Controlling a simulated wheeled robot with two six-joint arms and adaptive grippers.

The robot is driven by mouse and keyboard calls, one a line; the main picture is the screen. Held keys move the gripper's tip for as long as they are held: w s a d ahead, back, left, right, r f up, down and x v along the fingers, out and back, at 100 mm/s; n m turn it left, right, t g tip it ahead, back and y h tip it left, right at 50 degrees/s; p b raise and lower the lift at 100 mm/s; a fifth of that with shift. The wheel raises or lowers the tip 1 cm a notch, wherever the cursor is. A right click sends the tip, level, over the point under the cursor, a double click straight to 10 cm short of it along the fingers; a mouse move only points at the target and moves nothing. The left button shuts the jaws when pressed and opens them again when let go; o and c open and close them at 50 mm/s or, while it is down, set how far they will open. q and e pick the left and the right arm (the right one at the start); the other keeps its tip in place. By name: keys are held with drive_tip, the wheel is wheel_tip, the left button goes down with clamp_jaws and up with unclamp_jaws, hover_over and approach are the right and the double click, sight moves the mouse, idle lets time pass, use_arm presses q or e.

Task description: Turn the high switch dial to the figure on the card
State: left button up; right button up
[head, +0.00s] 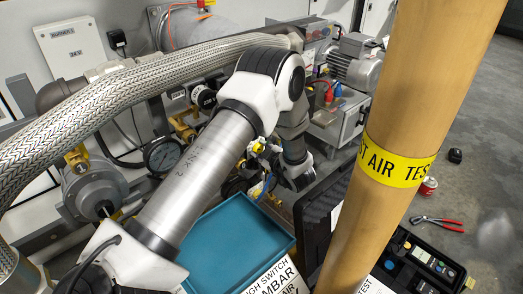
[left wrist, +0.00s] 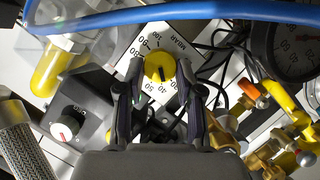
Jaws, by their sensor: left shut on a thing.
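In the left wrist view, the yellow switch dial (left wrist: 160,67) sits on a pale scale plate (left wrist: 184,38) marked with figures and MBAR. My left gripper (left wrist: 160,72) has one finger on each side of the dial and is shut on it. A dark pointer line on the dial points down toward the figures at the lower edge; the exact reading is too small to tell. In the head view, the white card (head: 272,282) reads HIGH SWITCH, MBAR and AIR; its figure is not readable there. My left arm hides the dial in that view. My right gripper is not in view.
A blue tray (head: 225,245) lies below my arm. A tan post (head: 410,110) with yellow AIR TEST tape blocks the right side. A braided hose (head: 100,120) crosses the left. A pressure gauge (head: 163,154) and a blue tube (left wrist: 190,12) are close by.

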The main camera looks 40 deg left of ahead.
use_arm(q)
drive_tip(key=shift+w+r+m+g+p, duration=0.15)
drive_tip(key=shift+m+g+p, duration=0.35)
drive_tip(key=shift+p, duration=0.7)
drive_tip(key=shift+r+m+g+p, duration=0.25)
drive_tip(key=shift+m+p, duration=0.45)
drive_tip(key=shift+p, duration=0.5)
drive_tip(key=shift+w+m+g+p, duration=0.1)
drive_tip(key=shift+m+g+p, duration=0.35)
drive_tip(key=shift+p, duration=0.3)
drive_tip(key=shift+w+f+m+g+p, duration=0.2)
drive_tip(key=shift+m+g+p, duration=0.35)
drive_tip(key=shift+m, duration=0.4)
drive_tip(key=m, duration=0.1)
drive_tip(key=m+g, duration=0.1)
drive_tip(key=m+g+b, duration=0.1)
drive_tip(key=shift+w+d+f, duration=0.1)
drive_tip(key=shift+w+f, duration=0.1)
drive_tip(key=shift+f, duration=0.05)
drive_tip(key=m+g+b, duration=0.2)
drive_tip(key=m+b, duration=0.1)
drive_tip(key=shift+w+f+y, duration=0.15)
drive_tip(key=shift+f+y, duration=0.05)
drive_tip(key=shift+y, duration=0.2)
drive_tip(key=shift+m+g+y+b, duration=0.45)
drive_tip(key=shift+m+b, duration=0.4)
drive_tip(key=shift+m, duration=0.25)
drive_tip(key=shift+r, duration=0.1)
drive_tip(key=shift+w, duration=0.1)
